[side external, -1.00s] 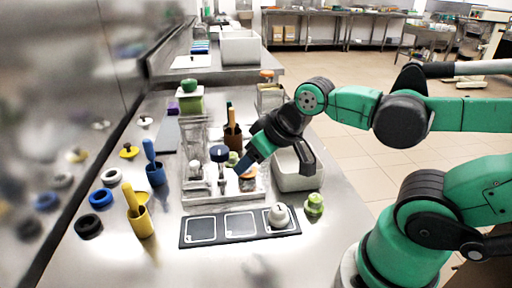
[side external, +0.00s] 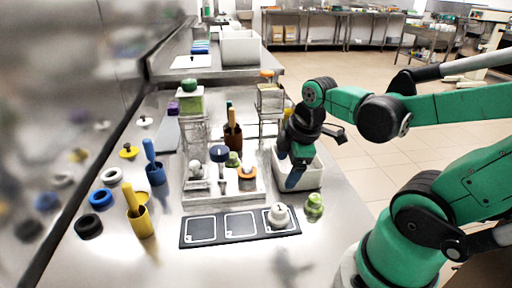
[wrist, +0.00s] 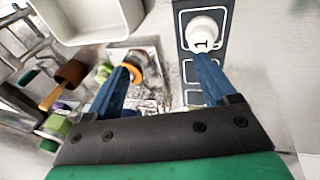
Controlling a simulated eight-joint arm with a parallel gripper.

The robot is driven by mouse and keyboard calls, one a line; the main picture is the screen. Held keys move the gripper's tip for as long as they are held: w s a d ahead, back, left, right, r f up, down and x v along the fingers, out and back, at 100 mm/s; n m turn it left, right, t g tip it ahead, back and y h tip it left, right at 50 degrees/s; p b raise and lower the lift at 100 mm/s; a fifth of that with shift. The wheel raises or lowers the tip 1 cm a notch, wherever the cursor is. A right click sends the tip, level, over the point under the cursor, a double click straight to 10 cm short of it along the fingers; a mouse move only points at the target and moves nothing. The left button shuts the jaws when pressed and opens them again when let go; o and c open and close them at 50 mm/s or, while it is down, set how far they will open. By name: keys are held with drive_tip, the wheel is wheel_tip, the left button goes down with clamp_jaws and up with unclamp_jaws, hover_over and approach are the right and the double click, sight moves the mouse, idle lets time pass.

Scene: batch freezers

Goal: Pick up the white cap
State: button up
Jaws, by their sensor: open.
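A white round piece marked "1" (side external: 279,214) sits on the right square of a dark three-square mat (side external: 213,243). It also shows at the top of the wrist view (wrist: 203,28). Another white round-topped piece (side external: 195,168) stands on the metal tray, and a white ring (side external: 111,175) lies at the left; I cannot tell which one the task calls the cap. My gripper (side external: 290,176) is open and empty, above the counter by the white bin, behind the mat. In the wrist view its blue fingers (wrist: 164,68) are apart, the right one just below the marked piece.
A white bin (side external: 314,180) stands right behind my gripper. The metal tray (side external: 193,206) holds a blue-topped piece (side external: 219,153) and an orange ring (side external: 247,173). A green piece (side external: 314,205) stands right of the mat. Yellow and blue cups stand left. The front counter is clear.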

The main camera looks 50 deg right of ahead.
sight(316, 197)
drive_tip(key=s+d+n+g, duration=0.1)
drive_tip(key=n, duration=0.1)
drive_tip(key=s+d+f+n+g, duration=0.1)
drive_tip(key=s+n, duration=0.1)
drive_tip(key=n, duration=0.1)
drive_tip(key=s+d+f+n, duration=0.1)
drive_tip(key=n, duration=0.1)
drive_tip(key=shift+s+d+f+n+g+y, duration=0.15)
drive_tip(key=shift+s+d+n+g+y, duration=0.15)
drive_tip(key=shift+d+g+y, duration=0.1)
drive_tip(key=shift+s+d+f+n, duration=0.1)
drive_tip(key=shift+s+f+n, duration=0.15)
drive_tip(key=shift+n, duration=0.35)
drive_tip(key=shift+f, duration=2.65)
clamp_jaws()
drive_tip(key=shift+r, duration=0.15)
